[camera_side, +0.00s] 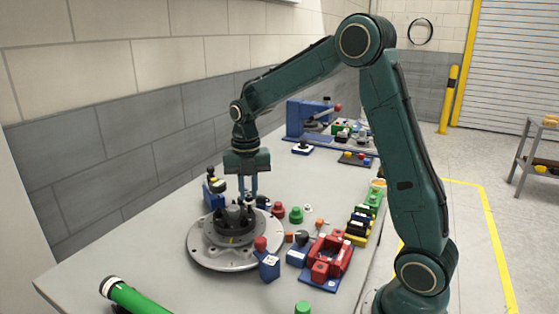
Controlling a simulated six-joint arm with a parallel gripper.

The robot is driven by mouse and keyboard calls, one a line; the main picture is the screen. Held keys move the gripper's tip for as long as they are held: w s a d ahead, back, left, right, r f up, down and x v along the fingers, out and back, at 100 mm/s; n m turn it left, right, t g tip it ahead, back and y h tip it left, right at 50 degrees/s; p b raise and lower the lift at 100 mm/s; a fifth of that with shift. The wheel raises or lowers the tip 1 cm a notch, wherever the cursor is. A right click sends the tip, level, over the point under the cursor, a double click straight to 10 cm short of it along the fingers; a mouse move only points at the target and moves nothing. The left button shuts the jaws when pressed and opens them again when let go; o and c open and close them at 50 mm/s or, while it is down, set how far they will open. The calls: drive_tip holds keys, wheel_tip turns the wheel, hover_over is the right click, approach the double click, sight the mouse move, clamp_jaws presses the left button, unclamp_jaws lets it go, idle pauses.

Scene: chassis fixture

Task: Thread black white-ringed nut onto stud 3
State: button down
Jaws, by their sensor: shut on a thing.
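My gripper (248,196) points straight down over the right back part of the chassis fixture, its two blue fingers close together. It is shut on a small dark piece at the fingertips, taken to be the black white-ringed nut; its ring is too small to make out. The fixture is a round grey plate (205,250) with a black hub (230,224) carrying several dark upright posts. Which post is stud 3 cannot be told. The fingertips are at about post height, and I cannot tell whether the nut touches a stud.
A blue block with a red knob (268,262) stands at the plate's front right. A red frame (330,255), red (278,210) and green (296,214) knobs crowd the right. A blue holder (213,195) stands behind left. A green cylinder (135,298) lies front left.

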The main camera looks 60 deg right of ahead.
sight(249, 196)
drive_tip(key=shift+n, duration=1.5)
drive_tip(key=shift+n, duration=0.3)
drive_tip(key=shift+n, duration=1.4)
drive_tip(key=shift+f, duration=1.25)
drive_tip(key=shift+s+f+m, duration=0.1)
drive_tip(key=shift+f+m, duration=0.05)
drive_tip(key=shift+m, duration=1.65)
drive_tip(key=m, duration=0.3)
drive_tip(key=shift+f, duration=0.1)
